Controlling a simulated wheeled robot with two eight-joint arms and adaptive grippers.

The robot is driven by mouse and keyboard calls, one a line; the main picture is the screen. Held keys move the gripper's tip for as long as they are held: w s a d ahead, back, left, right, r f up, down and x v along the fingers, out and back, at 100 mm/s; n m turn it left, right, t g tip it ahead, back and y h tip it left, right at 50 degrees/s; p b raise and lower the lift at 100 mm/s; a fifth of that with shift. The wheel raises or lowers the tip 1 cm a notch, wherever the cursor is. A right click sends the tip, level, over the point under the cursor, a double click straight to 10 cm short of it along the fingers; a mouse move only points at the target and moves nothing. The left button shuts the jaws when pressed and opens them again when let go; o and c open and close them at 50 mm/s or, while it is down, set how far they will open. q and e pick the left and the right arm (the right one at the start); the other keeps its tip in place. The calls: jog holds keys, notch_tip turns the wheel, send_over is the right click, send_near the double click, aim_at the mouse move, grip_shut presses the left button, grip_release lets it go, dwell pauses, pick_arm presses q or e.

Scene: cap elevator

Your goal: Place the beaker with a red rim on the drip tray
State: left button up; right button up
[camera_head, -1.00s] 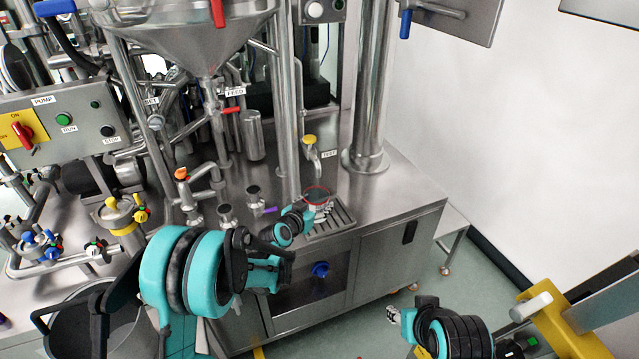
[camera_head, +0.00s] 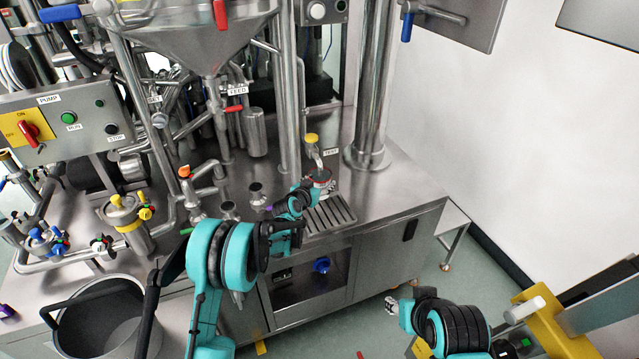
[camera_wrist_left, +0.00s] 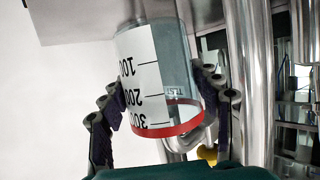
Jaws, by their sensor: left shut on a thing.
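The beaker with a red rim (camera_head: 322,175) is held in my left gripper (camera_head: 318,188), just beyond the drip tray's back edge in the head view. In the left wrist view the clear beaker (camera_wrist_left: 150,75) has a white scale strip and its red rim at the bottom of the picture. The fingers of my left gripper (camera_wrist_left: 160,105) are on both sides of it. The slatted steel drip tray (camera_head: 335,213) lies on the cabinet top, its slats bare. My right gripper (camera_head: 392,308) is low at the right, away from the tray; its jaws are too small to read.
A tap with a yellow handle (camera_head: 311,138) and a TEST label stands just behind the beaker. A thick steel column (camera_head: 370,100) rises to the right. The steel worktop (camera_head: 400,185) right of the tray is clear. Small pipe stubs (camera_head: 228,210) stand left of the gripper.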

pick_arm(q)
jog(key=shift+f+b, duration=0.1)
jog(key=shift+b, duration=0.2)
jog(key=shift+f+b, duration=2.2)
jog(key=shift+f, duration=0.65)
jog(key=shift+f+b, duration=2.05)
jog(key=shift+f, duration=0.55)
jog(key=o, duration=1.2)
jog(key=shift+o, duration=0.2)
jog(key=shift+s, duration=0.1)
jog(key=v, duration=1.2)
